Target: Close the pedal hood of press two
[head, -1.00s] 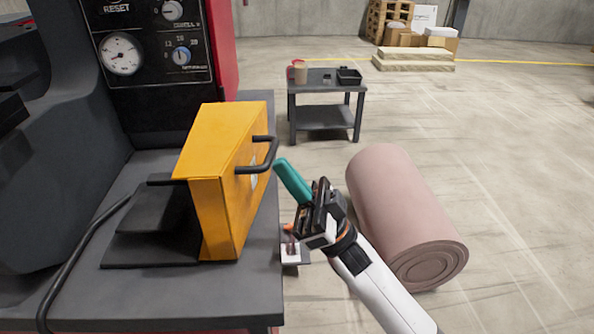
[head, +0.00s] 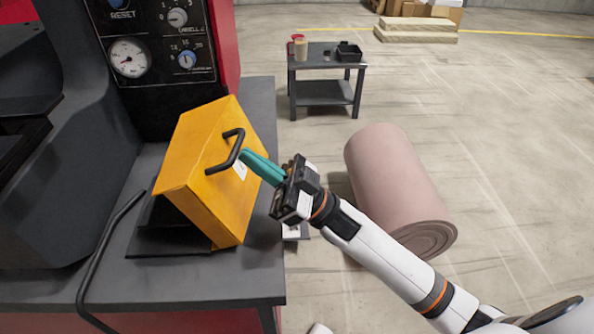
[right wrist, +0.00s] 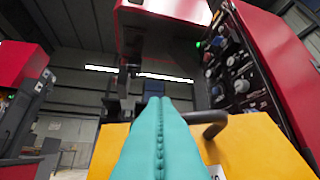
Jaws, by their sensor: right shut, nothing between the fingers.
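The yellow pedal hood (head: 205,165) stands tilted on the grey bench of the press, leaning over to the left above a black pedal plate (head: 165,241). A black bar handle (head: 233,150) is on its right-hand upper face. My right gripper (head: 246,156) has teal fingers, shut and empty, with their tips at the handle; I cannot tell whether they touch it. In the right wrist view the shut teal fingers (right wrist: 158,135) stand before the yellow hood (right wrist: 255,145), with the handle (right wrist: 208,123) just to their right. My left gripper is not in view.
The press panel (head: 155,45) with dials rises behind the hood. A bent black bar (head: 105,250) runs along the bench's left. A pink roll (head: 395,190) lies on the floor to the right. A small grey table (head: 325,70) stands farther back.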

